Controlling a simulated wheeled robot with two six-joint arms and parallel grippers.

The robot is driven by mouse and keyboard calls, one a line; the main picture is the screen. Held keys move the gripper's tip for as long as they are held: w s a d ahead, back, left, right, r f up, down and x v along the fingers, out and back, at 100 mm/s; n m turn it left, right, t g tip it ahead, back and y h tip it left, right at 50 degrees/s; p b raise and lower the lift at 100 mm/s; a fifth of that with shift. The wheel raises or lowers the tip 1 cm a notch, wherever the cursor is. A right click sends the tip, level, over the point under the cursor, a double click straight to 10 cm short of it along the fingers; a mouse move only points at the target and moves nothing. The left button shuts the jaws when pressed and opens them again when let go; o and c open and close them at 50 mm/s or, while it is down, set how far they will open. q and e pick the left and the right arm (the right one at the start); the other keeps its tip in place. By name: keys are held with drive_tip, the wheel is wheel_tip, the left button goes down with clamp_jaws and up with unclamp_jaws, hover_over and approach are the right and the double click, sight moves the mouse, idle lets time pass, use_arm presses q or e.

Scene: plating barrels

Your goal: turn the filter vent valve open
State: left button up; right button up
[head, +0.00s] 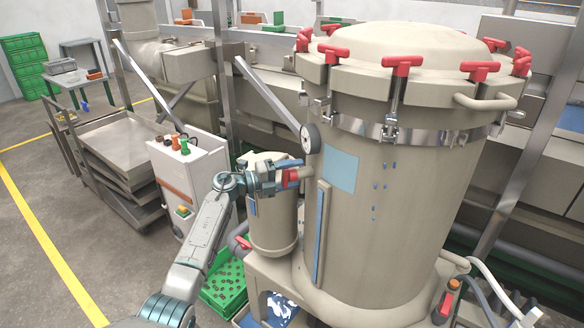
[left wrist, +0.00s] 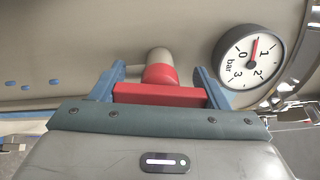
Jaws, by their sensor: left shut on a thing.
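The filter vent valve has a red handle (head: 292,177) on a short grey stub at the side of the large beige filter vessel (head: 400,215). My left gripper (head: 284,177) reaches it from the left and is shut on the handle. In the left wrist view the red handle bar (left wrist: 160,95) lies crosswise between the two blue fingers of my left gripper (left wrist: 158,88). The stub and a red collar (left wrist: 160,73) show behind the bar. The fingers partly hide the handle in the head view. My right gripper is not in view.
A pressure gauge (head: 310,138) sits just above the valve; in the left wrist view its dial (left wrist: 248,58) is close to a finger, needle near 1. A smaller beige canister (head: 272,220) stands below my gripper. A green crate (head: 224,290) is on the floor.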

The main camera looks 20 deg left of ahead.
use_arm(q)
drive_tip(key=shift+n+p, duration=0.75)
drive_tip(key=shift+n, duration=0.25)
drive_tip(key=o, duration=1)
drive_tip(key=b+v, duration=0.4)
drive_tip(key=v, duration=0.6)
drive_tip(key=shift+s+a, duration=0.25)
drive_tip(key=shift+a, duration=0.1)
